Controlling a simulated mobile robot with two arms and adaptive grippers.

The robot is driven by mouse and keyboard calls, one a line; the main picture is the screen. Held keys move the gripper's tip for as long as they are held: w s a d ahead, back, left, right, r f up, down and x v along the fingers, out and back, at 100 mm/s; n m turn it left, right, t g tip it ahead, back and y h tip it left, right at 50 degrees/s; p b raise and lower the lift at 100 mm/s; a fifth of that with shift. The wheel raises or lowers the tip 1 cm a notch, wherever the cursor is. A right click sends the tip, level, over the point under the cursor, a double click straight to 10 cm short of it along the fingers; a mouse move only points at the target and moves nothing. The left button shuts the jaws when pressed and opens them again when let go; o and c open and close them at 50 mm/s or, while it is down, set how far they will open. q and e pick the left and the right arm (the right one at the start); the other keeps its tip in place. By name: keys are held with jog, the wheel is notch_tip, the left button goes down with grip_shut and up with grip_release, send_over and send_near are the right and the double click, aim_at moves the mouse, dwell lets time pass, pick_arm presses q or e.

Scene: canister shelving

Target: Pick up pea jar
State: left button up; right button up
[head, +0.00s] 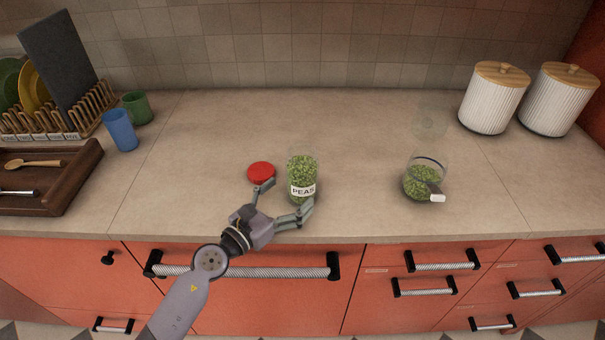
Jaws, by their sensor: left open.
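The pea jar (302,172) is a clear glass jar full of green peas with a white "PEAS" label. It stands upright on the counter near the middle of the head view. My left gripper (286,199) is open at the jar's front left, with one finger to the left of the jar and the other in front of its lower right. I cannot tell whether a finger touches the glass. A red lid (261,172) lies flat on the counter left of the jar, close to the gripper's upper finger. My right gripper is not in view.
A glass bowl of peas (422,184) with a scoop stands to the right. Two white canisters (493,101) stand at the back right. A blue cup (120,131), green cup (138,108), dish rack and wooden tray (77,178) are left. The counter behind the jar is clear.

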aim_at(302, 181)
pick_arm(q)
jog(key=shift+w+d, duration=0.15)
jog(key=shift+w+d+r, duration=0.1)
jog(key=shift+w+d, duration=0.1)
jog(key=shift+w, duration=0.1)
jog(key=x, duration=0.4)
jog(key=shift+w, duration=0.2)
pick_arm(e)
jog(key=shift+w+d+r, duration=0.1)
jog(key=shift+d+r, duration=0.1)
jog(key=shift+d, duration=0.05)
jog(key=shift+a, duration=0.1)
pick_arm(q)
jog(key=c, duration=1.8)
jog(key=shift+r, duration=0.15)
